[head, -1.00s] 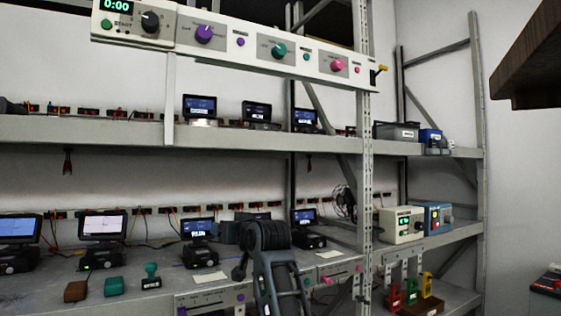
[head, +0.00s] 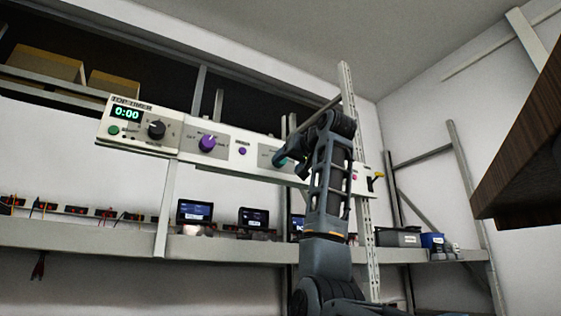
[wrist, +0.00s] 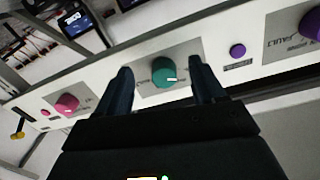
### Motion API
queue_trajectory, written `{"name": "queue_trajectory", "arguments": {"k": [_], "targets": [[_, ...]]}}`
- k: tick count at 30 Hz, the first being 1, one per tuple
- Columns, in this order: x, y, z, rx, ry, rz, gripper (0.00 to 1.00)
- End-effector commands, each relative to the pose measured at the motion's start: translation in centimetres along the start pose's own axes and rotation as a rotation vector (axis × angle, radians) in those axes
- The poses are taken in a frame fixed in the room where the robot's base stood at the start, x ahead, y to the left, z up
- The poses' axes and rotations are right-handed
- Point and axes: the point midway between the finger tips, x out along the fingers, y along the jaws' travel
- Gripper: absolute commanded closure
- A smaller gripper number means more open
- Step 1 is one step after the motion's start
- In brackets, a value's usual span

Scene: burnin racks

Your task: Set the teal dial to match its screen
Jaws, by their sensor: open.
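The teal dial (wrist: 164,72) is a round knob with a white pointer mark on a grey plate of the upper panel (wrist: 215,50). In the wrist view it lies between and beyond the two fingertips of my gripper (wrist: 161,75), which is open and empty. I see no clear contact. In the head view my gripper (head: 287,158) is at the panel and hides most of the teal dial (head: 280,160). Its screen could be one of the small dark screens on the shelf below, such as this screen (head: 297,224), partly hidden by my arm; I cannot tell which.
A purple dial (head: 208,143) and purple button (head: 242,151) are left of my gripper. A timer box (head: 140,128) reads 0:00. In the wrist view a pink dial (wrist: 67,103) and yellow lever (wrist: 17,131) are left. A brown wooden edge (head: 525,150) juts in at the right.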

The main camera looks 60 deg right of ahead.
Motion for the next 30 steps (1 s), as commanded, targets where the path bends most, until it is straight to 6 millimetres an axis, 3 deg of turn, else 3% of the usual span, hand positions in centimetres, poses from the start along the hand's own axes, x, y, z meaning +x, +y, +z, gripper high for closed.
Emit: {"name": "queue_trajectory", "arguments": {"k": [3,8,21,30], "targets": [[-2.1,0.0,-2.7,-0.002,0.007,0.001,0.31],[-2.5,0.0,-3.8,-0.003,0.006,0.001,0.31],[3.5,-0.1,-4.0,-0.003,0.006,0.001,0.31],[5.0,0.0,-3.8,-0.003,0.008,0.001,0.31]]}}
